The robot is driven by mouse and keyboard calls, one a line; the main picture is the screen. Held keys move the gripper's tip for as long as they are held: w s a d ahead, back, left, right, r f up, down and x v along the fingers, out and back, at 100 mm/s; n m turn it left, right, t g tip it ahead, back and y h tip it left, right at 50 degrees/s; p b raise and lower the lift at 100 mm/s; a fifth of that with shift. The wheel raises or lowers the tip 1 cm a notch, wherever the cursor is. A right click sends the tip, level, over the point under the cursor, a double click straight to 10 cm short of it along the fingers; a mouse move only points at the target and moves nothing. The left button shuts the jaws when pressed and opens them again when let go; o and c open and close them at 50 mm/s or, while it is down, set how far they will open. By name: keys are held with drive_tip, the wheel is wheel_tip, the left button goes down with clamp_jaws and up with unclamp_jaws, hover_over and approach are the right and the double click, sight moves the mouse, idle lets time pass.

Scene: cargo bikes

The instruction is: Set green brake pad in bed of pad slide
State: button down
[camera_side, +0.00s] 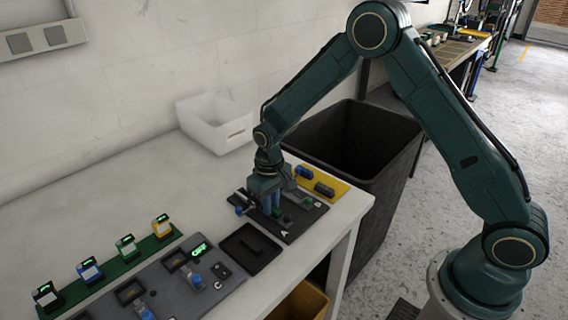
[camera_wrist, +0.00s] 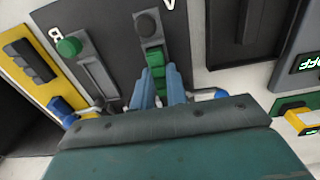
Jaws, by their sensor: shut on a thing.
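My gripper (camera_side: 272,208) points down over the dark slide board (camera_side: 300,226). In the wrist view its two blue fingers (camera_wrist: 160,88) are shut on the green brake pad (camera_wrist: 154,56). The pad lines up with the pad slide (camera_wrist: 142,42) marked A, just below that slide's dark round knob (camera_wrist: 147,24). I cannot tell if the pad rests in the bed or is just above it. The neighbouring slide marked B (camera_wrist: 98,76) has a green knob (camera_wrist: 69,46) and a bare grey channel. Parts of both slides are hidden by my gripper.
A yellow plate (camera_side: 337,186) with a blue and a black piece lies behind the board. A black tray (camera_side: 250,248) and a grey panel (camera_side: 205,290) lie to the left. A white bin (camera_side: 215,122) stands at the wall. A large black bin (camera_side: 355,150) stands beyond the table edge.

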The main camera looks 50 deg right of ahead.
drive_tip(key=c, duration=1.3)
unclamp_jaws()
wheel_tip(320, 180, up, 14)
drive_tip(key=shift+f, duration=0.15)
